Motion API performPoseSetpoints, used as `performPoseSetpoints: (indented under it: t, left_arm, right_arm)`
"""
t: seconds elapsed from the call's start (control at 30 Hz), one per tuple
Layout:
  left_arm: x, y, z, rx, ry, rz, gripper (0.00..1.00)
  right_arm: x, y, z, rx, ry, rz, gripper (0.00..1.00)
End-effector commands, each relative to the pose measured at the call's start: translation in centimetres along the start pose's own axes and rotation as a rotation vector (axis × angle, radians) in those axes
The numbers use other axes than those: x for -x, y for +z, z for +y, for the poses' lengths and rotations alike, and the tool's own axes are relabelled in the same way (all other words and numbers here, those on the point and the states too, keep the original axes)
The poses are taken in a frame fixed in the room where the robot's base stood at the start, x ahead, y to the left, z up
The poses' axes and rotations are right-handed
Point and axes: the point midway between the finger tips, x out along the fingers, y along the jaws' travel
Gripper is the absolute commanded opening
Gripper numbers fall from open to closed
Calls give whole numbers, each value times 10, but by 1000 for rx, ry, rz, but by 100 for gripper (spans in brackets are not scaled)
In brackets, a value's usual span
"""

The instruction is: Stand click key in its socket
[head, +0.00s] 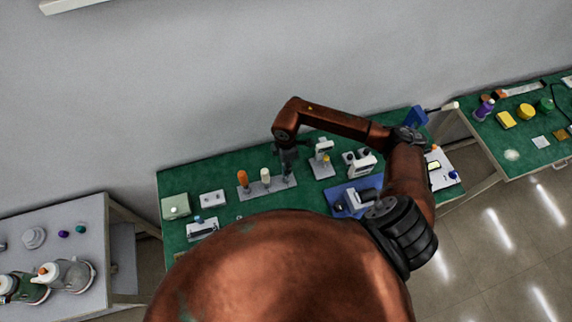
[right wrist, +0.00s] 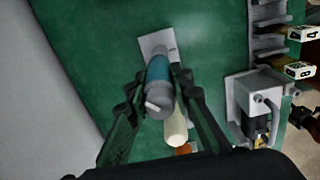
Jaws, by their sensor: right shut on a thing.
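The click key (right wrist: 157,73), with a teal body and a grey rounded end, is between the fingers of my right gripper (right wrist: 163,98) in the right wrist view. The gripper is shut on it. Beyond it lies the end of a grey socket plate (right wrist: 154,41); whether the key is seated in it or just above it I cannot tell. In the head view my right gripper (head: 288,160) points down over the right end of the socket plate (head: 270,189), mostly hiding the key. An orange handle (head: 242,178) and a cream handle (head: 265,176) stand upright in the plate's left part. My left gripper is out of view.
Right of the plate stand a small grey stand (head: 321,168) and a white device (head: 359,162). A blue tray (head: 340,202) lies nearer. At left are a white plate (head: 212,198) and a pale green box (head: 176,206). Bare green mat lies behind the plate.

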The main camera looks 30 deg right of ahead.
Motion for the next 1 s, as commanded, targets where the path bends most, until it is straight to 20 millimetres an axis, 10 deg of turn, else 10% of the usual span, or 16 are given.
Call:
performPoseSetpoints:
  t: [0.37,0.4,0.6,1.0]
  left_arm:
    - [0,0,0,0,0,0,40]
    - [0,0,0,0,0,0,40]
    - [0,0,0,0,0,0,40]
    - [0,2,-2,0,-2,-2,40]
  right_arm:
    - [-1,0,0,0,0,0,0]
    - [-1,0,0,0,0,0,23]
    - [-1,0,0,0,0,0,36]
    - [3,0,0,0,1,0,41]
